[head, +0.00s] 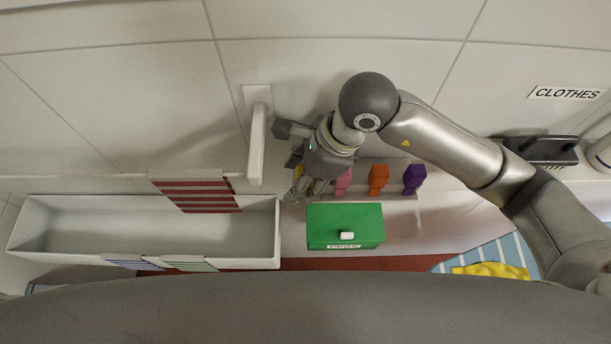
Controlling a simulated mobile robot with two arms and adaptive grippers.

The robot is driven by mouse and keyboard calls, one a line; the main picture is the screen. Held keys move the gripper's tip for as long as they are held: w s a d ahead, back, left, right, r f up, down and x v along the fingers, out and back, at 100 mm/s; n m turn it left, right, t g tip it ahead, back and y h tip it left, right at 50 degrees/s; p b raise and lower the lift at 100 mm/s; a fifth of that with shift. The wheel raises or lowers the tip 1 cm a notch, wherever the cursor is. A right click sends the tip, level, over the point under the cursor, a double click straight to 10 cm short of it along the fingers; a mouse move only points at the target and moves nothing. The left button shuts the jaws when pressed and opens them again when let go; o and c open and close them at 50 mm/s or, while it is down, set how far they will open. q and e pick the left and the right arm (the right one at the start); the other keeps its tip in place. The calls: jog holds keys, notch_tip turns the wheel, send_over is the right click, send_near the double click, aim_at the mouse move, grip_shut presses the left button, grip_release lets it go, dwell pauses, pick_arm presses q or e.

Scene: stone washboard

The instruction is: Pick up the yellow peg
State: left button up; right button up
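The yellow peg (298,173) is mostly hidden behind my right gripper (297,191); only a small yellow patch shows at the gripper's left side. My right arm comes in from the right and reaches over to the left end of a row of pegs. The gripper's fingers point down at the yellow peg. I cannot tell whether they touch it or have closed on it. My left gripper is not in view.
Pink (343,182), orange (378,178) and purple (414,178) pegs stand right of my gripper. A lidded green box (325,219) sits in front. A white trough (150,254) with striped cloths lies left. A white wall post (257,140) stands close to the gripper's left.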

jog(key=shift+s+a+f, duration=0.1)
jog(key=shift+a+f, duration=0.35)
jog(key=shift+f, duration=0.2)
jog(key=shift+c, duration=0.7)
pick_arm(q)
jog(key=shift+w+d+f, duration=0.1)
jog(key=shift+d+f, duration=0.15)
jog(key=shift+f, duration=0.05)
pick_arm(e)
jog(key=c, duration=0.7)
jog(key=shift+o, duration=0.2)
jog(key=shift+d+r, duration=0.1)
